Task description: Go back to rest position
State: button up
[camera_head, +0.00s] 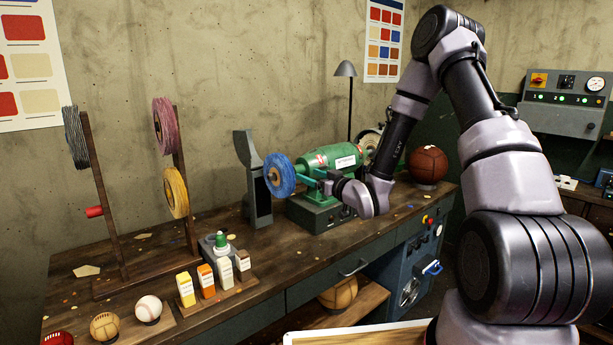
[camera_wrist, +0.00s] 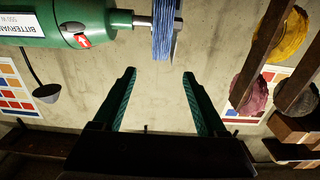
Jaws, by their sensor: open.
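My gripper (camera_wrist: 159,74) is open, with its two green fingers apart and nothing between them in the wrist view. In the head view my gripper (camera_head: 313,179) is above the workbench (camera_head: 240,310), in front of the green polishing machine (camera_head: 330,158). The machine's blue wheel (camera_head: 279,175) is just left of the fingers. The wrist view shows the wheel (camera_wrist: 163,30) and part of the machine body (camera_wrist: 95,20) beyond the fingertips. My arm reaches in from the right and bends down to the bench.
A brown leather ball (camera_head: 427,164) sits at the bench's right. A thread rack (camera_head: 109,203) and small bottles (camera_head: 206,281) stand left. A baseball (camera_head: 148,309) and tan ball (camera_head: 105,326) sit front left. A lamp (camera_head: 346,70) rises behind the machine.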

jog(key=s+d+r+m+g+h, duration=0.2)
jog(key=s+d+r+m+h, duration=0.15)
jog(key=d+r, duration=0.35)
jog(key=s+d+r+m+g+h, duration=0.1)
jog(key=s+d+r+m+h, duration=0.15)
jog(key=d+r+h, duration=0.45)
jog(key=s+r+m+g+y, duration=0.1)
jog(key=s+r, duration=0.3)
jog(key=s, duration=0.9)
jog(key=s+d+r+m+g+y, duration=0.1)
jog(key=s+r+m+g, duration=0.3)
jog(key=s, duration=1)
jog(key=shift+r+y, duration=0.3)
jog(key=shift+y, duration=0.05)
